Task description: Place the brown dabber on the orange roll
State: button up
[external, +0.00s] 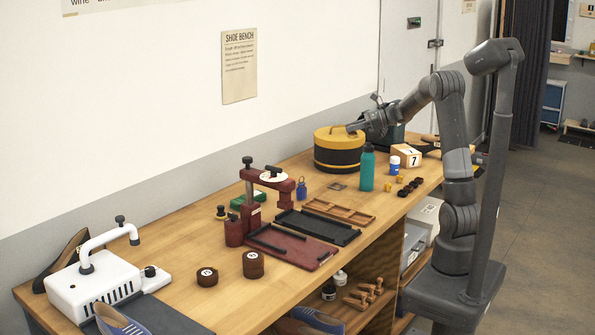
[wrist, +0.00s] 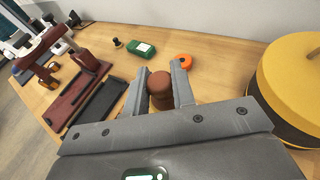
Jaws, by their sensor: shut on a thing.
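The brown dabber (wrist: 160,86) is between the two fingers of my gripper (wrist: 160,82) in the wrist view, and the jaws are shut on it. Its rounded top faces the camera; its lower end is mostly hidden. The orange roll (wrist: 184,61) lies on the bench just beyond the right fingertip, apart from the dabber in the picture. In the external view my gripper (external: 354,127) is at the top of the yellow and black round box, where the dabber is too small to make out. I cannot find the orange roll in the external view.
The yellow and black round box (external: 339,153) stands close by, at the right in the wrist view (wrist: 292,78). A green box (wrist: 141,49) lies left of the roll. A teal bottle (external: 367,168) stands before the round box. Dark trays (external: 318,226) and a red press (external: 253,205) stand farther along.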

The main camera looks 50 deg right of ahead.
jog(key=w+a+m+t+h, duration=0.15)
jog(key=w+a, duration=0.45)
jog(key=w, duration=0.6)
jog(key=w+a+m+h, duration=0.15)
jog(key=w+a, duration=0.45)
jog(key=w, duration=0.6)
notch_tip(320, 180, down, 16)
jog(key=shift+d+r, duration=0.15)
jog(key=shift+f, duration=2.4)
jog(key=o, duration=1)
jog(key=shift+f+n, duration=0.1)
jog(key=shift+n, duration=0.2)
jog(key=shift+c, duration=0.2)
